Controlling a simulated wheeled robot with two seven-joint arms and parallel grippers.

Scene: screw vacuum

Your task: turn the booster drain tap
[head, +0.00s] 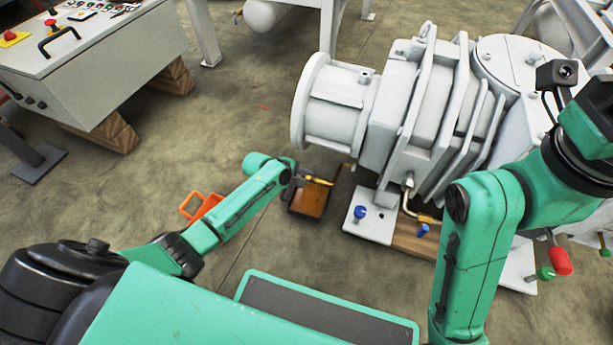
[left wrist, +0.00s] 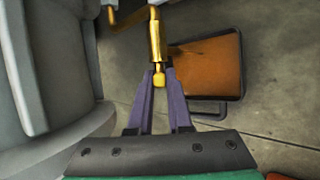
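The booster drain tap (left wrist: 158,50) is a brass piece on a bent pipe. It shows end-on toward me in the left wrist view, and its yellow part (head: 318,181) shows above a brown tray in the head view. My left gripper (left wrist: 159,75) has its two purple fingers close on either side of the tap's brass end, with almost no gap left. In the head view the left gripper (head: 298,181) is small and partly hidden by its own wrist. My right arm stands at the right of the head view; its fingers do not show clearly.
The brown drip tray (head: 308,204) lies on the floor; it also shows in the left wrist view (left wrist: 208,68). The white pump (head: 340,105) is close beside the left gripper. A control cabinet (head: 75,65) is at upper left.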

